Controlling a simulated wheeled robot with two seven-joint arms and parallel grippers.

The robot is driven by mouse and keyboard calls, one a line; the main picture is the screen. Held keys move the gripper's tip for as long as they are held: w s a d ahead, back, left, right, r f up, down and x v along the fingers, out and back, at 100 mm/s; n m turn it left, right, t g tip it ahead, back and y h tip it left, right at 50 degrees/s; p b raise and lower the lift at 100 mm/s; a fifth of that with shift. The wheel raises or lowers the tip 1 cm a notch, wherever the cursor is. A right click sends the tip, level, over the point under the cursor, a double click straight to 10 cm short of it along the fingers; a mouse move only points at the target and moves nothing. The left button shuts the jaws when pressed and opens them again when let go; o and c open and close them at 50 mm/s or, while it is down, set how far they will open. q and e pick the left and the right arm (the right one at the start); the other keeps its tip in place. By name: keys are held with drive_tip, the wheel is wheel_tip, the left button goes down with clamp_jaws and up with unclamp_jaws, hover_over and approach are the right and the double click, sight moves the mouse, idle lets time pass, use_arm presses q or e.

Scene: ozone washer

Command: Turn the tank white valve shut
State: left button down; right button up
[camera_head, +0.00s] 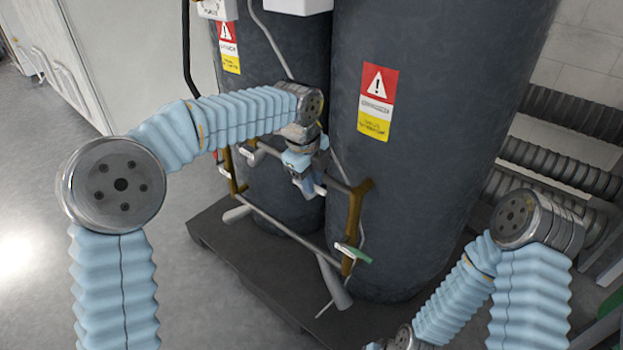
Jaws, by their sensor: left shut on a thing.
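Two tall dark grey tanks stand side by side, the left tank (275,60) and the right tank (440,110). Brown and grey pipes run low in front of them. My left arm reaches in from the left, and my left gripper (308,184) points down at the pipework between the tanks. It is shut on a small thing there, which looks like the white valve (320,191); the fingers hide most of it. The valve's angle cannot be made out. My right arm is bent at lower right, and its gripper is out of the frame.
Other small white handles sit on the pipes, one at left (224,171) and one at lower right (345,249) beside a green handle (361,257). The tanks stand on a dark pallet (240,268). Ribbed dark hoses (565,165) lie at right. Grey floor is clear at left.

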drive_tip(key=shift+r, duration=0.1)
use_arm(q)
drive_tip(key=shift+r+p, duration=0.3)
drive_tip(key=shift+p, duration=0.3)
drive_tip(key=h+p, duration=0.1)
drive_tip(key=p, duration=0.1)
drive_tip(key=r+g+h+p, duration=0.1)
drive_tip(key=shift+w+a+g+p, duration=0.25)
drive_tip(key=shift+a+g+p, duration=0.05)
drive_tip(key=shift+a+p, duration=0.1)
drive_tip(key=shift+w+a+r+g+h+p, duration=0.15)
drive_tip(key=shift+g+h+p, duration=0.25)
drive_tip(key=shift+h, duration=0.4)
drive_tip(key=shift+w+a+r+n+g+h, duration=0.2)
drive_tip(key=shift+g+h, duration=0.15)
drive_tip(key=shift+h, duration=0.2)
drive_tip(key=shift+w+a+r+n+g+h, duration=0.1)
drive_tip(key=shift+a+n+g+h, duration=0.1)
drive_tip(key=shift+g+h, duration=0.25)
use_arm(e)
drive_tip(key=shift+s+a+r, duration=0.1)
drive_tip(key=shift+a+r, duration=0.05)
drive_tip(key=shift+r, duration=1.25)
drive_tip(key=shift+a+r, duration=0.15)
drive_tip(key=shift+r, duration=1.2)
